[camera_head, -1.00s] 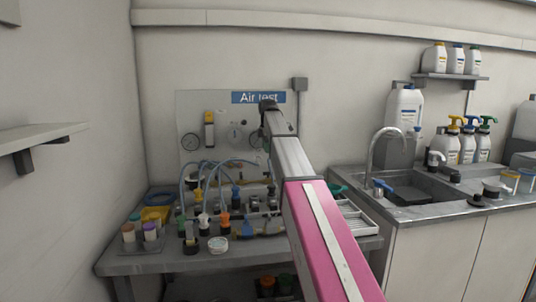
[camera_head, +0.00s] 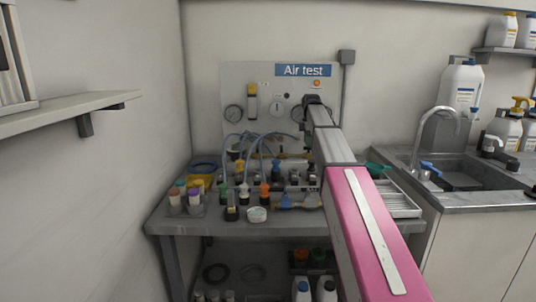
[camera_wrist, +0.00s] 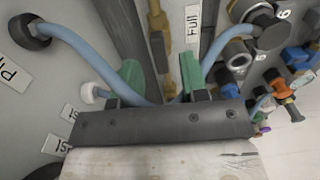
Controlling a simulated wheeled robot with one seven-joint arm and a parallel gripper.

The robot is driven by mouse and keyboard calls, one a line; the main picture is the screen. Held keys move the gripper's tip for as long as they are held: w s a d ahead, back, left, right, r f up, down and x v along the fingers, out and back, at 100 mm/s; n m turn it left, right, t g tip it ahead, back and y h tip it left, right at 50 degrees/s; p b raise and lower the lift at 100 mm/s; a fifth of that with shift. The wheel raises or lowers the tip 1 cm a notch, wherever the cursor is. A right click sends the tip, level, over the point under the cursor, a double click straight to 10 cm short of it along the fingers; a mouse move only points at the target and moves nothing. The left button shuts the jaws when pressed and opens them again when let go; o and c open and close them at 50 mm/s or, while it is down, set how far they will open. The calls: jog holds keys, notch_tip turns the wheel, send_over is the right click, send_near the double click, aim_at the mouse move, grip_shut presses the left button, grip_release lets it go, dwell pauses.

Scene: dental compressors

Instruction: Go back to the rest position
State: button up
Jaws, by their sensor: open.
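My gripper (camera_wrist: 160,85) shows in the wrist view with its two green-tipped fingers apart, close in front of the air test panel (camera_wrist: 45,75). A blue hose (camera_wrist: 85,55) runs behind and between the fingers; I cannot tell whether it touches them. No object is clearly held. In the head view my pink and grey arm reaches up toward the Air test panel (camera_head: 235,85), and its end hides part of the panel. The fingers themselves are not clear there.
A grey bench (camera_head: 190,225) carries several fittings, a rack of capped jars (camera_head: 187,200) and a white tray (camera_head: 405,205). A sink (camera_head: 455,178) with a tap is at right. A shelf (camera_head: 60,115) juts from the left wall.

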notch_tip(320, 180, down, 2)
jog(key=shift+r, duration=0.1)
dwell(0.5)
